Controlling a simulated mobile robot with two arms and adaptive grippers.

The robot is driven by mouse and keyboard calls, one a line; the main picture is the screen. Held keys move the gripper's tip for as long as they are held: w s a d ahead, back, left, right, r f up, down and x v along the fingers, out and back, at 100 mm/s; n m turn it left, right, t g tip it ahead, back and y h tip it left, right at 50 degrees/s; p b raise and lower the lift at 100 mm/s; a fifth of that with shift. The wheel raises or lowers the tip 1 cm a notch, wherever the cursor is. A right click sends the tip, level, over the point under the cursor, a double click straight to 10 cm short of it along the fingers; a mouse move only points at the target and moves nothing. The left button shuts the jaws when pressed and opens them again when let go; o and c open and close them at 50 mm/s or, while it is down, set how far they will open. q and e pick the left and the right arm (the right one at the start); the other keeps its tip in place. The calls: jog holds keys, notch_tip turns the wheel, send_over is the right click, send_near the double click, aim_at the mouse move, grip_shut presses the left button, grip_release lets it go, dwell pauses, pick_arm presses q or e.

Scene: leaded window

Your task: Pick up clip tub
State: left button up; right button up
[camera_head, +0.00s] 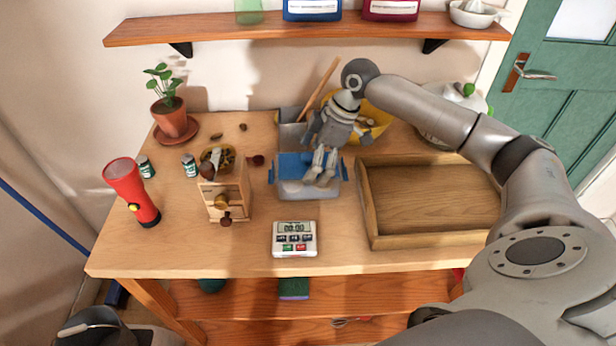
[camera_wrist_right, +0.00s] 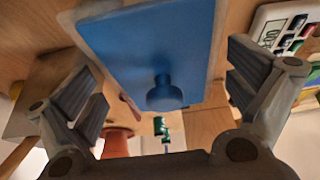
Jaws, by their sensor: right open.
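The clip tub (camera_head: 294,190) is a low, pale, see-through box with a blue lid and blue side clips. It sits on the wooden table at the middle in the head view. In the right wrist view its blue lid (camera_wrist_right: 150,45) with a round blue knob fills the upper middle. My right gripper (camera_head: 321,180) is just over the tub, partly hiding its lid. Its fingers are spread and empty, one to each side of the lid in the wrist view. I cannot tell whether they touch the tub. My left gripper is not in view.
A grey bin (camera_head: 290,131) and a yellow bowl (camera_head: 378,117) stand behind the tub. A kitchen timer (camera_head: 294,239) lies in front, a wooden grinder (camera_head: 228,197) stands left, and an empty wooden tray (camera_head: 372,215) lies right. A shelf (camera_head: 230,30) hangs above.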

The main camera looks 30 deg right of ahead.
jog(key=shift+x, duration=1.35)
jog(key=c, duration=0.8)
jog(key=shift+r, duration=0.15)
